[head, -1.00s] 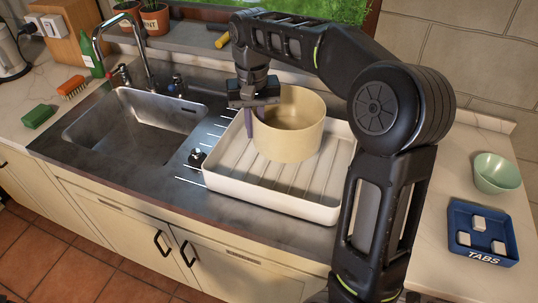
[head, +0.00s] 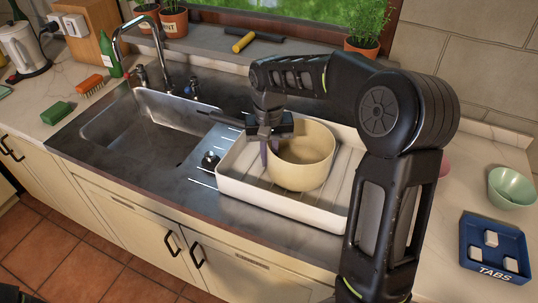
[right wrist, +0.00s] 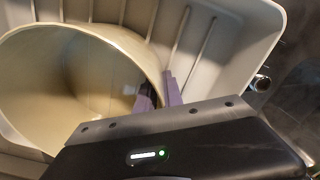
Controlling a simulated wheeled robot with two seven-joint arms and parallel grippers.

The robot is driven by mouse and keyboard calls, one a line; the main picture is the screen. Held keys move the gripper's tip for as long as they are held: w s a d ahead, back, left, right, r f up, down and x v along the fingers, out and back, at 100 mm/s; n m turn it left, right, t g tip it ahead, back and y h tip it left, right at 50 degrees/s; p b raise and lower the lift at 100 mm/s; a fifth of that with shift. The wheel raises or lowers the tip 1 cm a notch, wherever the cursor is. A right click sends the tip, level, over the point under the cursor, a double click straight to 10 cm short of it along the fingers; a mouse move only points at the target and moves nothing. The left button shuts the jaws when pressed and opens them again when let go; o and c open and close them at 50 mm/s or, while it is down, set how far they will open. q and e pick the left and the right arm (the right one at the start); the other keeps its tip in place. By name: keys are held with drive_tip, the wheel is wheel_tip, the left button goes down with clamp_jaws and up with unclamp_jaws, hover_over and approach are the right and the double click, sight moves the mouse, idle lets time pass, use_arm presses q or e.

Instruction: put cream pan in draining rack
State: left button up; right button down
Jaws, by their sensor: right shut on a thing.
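The cream pan (head: 305,168) is upright inside the white draining rack (head: 275,208), toward its middle. I cannot tell whether its base touches the rack floor. My right gripper (head: 268,152) is shut on the pan's left wall. In the right wrist view, the purple fingers (right wrist: 160,92) straddle the rim of the pan (right wrist: 50,85), and ribs of the rack (right wrist: 215,40) show beyond it. A dark bar sticks out left of the gripper; I cannot tell whether it is the pan's handle. My left gripper is not in view.
The empty sink (head: 150,130) with its tap (head: 125,40) lies left of the rack. A green bowl (head: 512,187) and a blue tablet tray (head: 494,250) stand on the right counter. A sponge (head: 56,113) and brush (head: 90,85) lie at left.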

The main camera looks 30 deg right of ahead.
drive_tip(key=shift+f, duration=0.1)
drive_tip(key=c, duration=1.5)
unclamp_jaws()
drive_tip(key=shift+r, duration=0.3)
wheel_tip(320, 180, up, 9)
drive_tip(key=shift+f, duration=0.15)
drive_tip(key=shift+r+p, duration=0.4)
drive_tip(key=shift+r, duration=1.15)
